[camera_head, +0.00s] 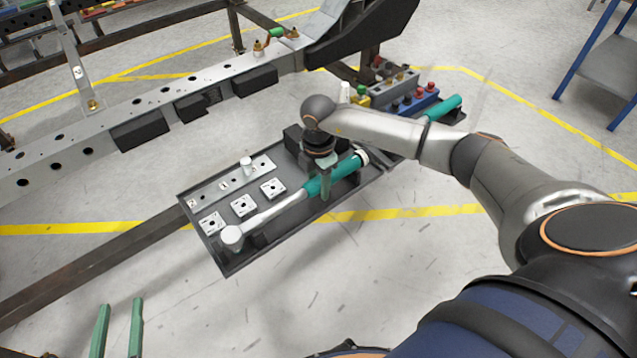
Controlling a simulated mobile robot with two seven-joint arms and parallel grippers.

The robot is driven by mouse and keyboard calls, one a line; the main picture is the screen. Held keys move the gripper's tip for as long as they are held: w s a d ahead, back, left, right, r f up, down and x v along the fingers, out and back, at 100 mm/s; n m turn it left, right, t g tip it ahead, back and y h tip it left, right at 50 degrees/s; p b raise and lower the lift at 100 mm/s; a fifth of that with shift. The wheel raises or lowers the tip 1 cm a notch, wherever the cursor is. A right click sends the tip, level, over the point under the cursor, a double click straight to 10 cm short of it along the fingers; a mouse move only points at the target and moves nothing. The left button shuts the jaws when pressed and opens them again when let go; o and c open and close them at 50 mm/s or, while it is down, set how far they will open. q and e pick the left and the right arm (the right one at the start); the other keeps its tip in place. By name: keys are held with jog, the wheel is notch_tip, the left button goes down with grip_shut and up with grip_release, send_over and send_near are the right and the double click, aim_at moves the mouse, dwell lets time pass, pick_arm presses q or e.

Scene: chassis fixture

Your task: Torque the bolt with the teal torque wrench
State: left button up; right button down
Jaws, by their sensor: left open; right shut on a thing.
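The teal torque wrench (275,209) lies lengthwise over the dark tray (228,267), its teal handle toward the upper right and its round silver head at the lower left. My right gripper (325,188) points down and is shut on the teal handle. I cannot tell whether the wrench rests on the tray or is slightly lifted. My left gripper (118,325) is open and empty at the bottom left, over the floor; only its two green fingers show. Brass-coloured bolts stand on the grey chassis rail: one bolt (92,104) at the left, others near its right end (258,46).
The tray also holds square metal plates (243,206) and a pale cylinder (246,167). Behind my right arm are a blue holder with coloured knobs (415,104) and another teal-handled tool (444,107). A blue-framed cart (600,65) stands at the right. A dark beam (90,265) runs to the tray.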

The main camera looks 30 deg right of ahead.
jog(key=shift+w+r+p, duration=0.1)
jog(key=shift+r+p, duration=0.35)
jog(key=shift+r, duration=0.2)
jog(key=shift+r+p, duration=1.5)
jog(key=shift+r, duration=0.3)
pick_arm(q)
jog(key=s+f+n+g+y+p, duration=0.1)
jog(key=s+f+g+p, duration=0.1)
jog(key=s+f+g, duration=0.4)
jog(key=shift+s+d+f+n, duration=0.35)
jog(key=shift+s+f, duration=0.2)
jog(key=shift+f, duration=1.35)
pick_arm(e)
jog(key=shift+r, duration=0.95)
pick_arm(q)
jog(key=shift+w, duration=0.1)
